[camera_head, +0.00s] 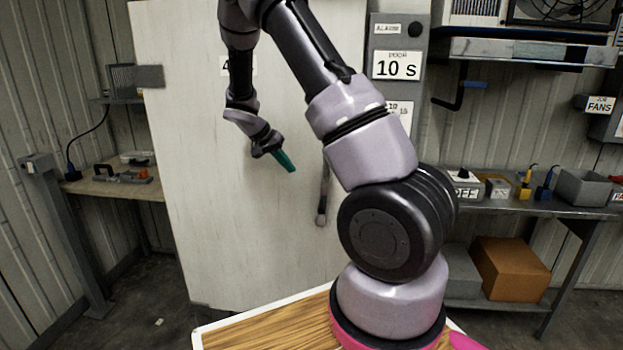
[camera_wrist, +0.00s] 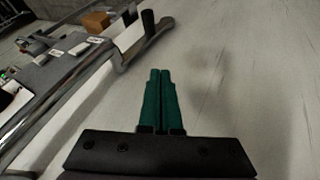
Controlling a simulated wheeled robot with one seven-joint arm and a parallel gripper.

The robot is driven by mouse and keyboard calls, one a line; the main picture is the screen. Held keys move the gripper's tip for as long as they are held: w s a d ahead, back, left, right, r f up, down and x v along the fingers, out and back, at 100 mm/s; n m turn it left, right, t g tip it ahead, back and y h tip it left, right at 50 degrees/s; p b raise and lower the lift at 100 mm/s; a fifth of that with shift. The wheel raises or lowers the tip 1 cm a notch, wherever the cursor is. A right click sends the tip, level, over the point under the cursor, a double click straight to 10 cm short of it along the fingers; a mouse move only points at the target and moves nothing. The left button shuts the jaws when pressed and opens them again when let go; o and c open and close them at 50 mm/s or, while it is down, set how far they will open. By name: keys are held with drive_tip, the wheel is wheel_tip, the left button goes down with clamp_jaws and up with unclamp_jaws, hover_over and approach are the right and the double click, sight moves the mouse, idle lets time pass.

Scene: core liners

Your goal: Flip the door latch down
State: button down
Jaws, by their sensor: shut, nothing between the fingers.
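The door (camera_head: 230,190) is a large pale panel in the middle of the head view. Its pale face also fills the right of the wrist view (camera_wrist: 250,80). The latch (camera_head: 324,190) is a thin metal lever near the door's right side, pointing down with its knob low; its upper end is hidden behind my arm. In the wrist view the latch's black knob (camera_wrist: 149,22) and metal bar lie just beyond the fingertips. My gripper (camera_head: 290,166), with green fingers, is left of the latch in the head view, shut and empty. The fingers (camera_wrist: 160,75) appear apart from it.
A grey panel with labels (camera_head: 397,65) stands right of the door. A shelf with small tools and boxes (camera_head: 530,205) is at the right, above a cardboard box (camera_head: 510,268). A workbench (camera_head: 110,187) stands at the left. The door face left of my gripper is clear.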

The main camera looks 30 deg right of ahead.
sight(321, 192)
drive_tip(key=shift+w+a+f, duration=0.25)
drive_tip(key=shift+a, duration=0.4)
drive_tip(key=shift+d, duration=0.1)
drive_tip(key=x, duration=1)
drive_tip(key=shift+f, duration=0.1)
drive_tip(key=shift+s+d, duration=0.8)
drive_tip(key=shift+d, duration=0.2)
drive_tip(key=shift+s+d+f, duration=0.1)
drive_tip(key=shift+s+d, duration=0.25)
drive_tip(key=shift+d, duration=0.2)
drive_tip(key=shift+d, duration=0.1)
drive_tip(key=shift+s+d, duration=0.55)
drive_tip(key=shift+d, duration=0.15)
